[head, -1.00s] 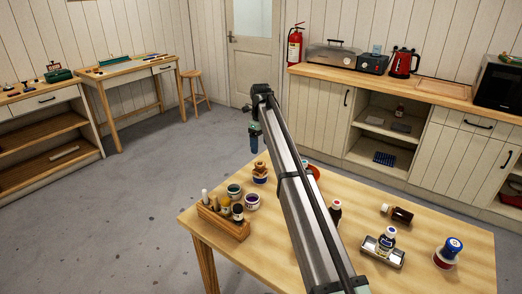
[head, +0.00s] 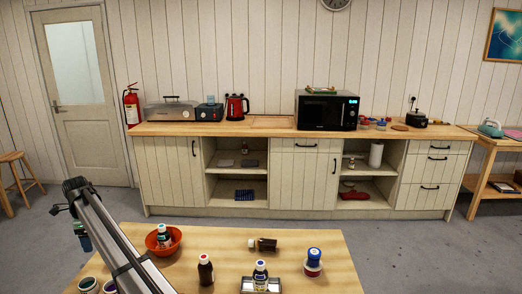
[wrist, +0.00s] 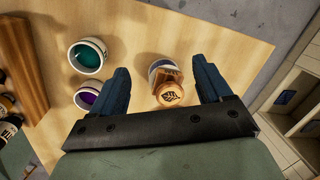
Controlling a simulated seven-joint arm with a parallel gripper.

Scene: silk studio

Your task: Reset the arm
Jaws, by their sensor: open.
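My gripper (wrist: 163,92) is open and empty in the wrist view, its two blue fingers wide apart. A jar with a wooden stamp-like top (wrist: 168,92) shows between the fingers, below them on the table; I see no contact. In the head view my gripper (head: 84,238) hangs at the left end of my arm, beyond the far left edge of the wooden table (head: 325,268) in the picture. Jars of teal (wrist: 88,55) and purple paint (wrist: 88,97) stand left of the fingers in the wrist view.
An orange bowl (head: 174,246) holds a bottle. A dark bottle (head: 205,270) stands nearby, a brown bottle (head: 263,244) lies on its side, and a blue-lidded jar (head: 313,262) stands at right. The long counter (head: 250,130) is behind, with grey floor between.

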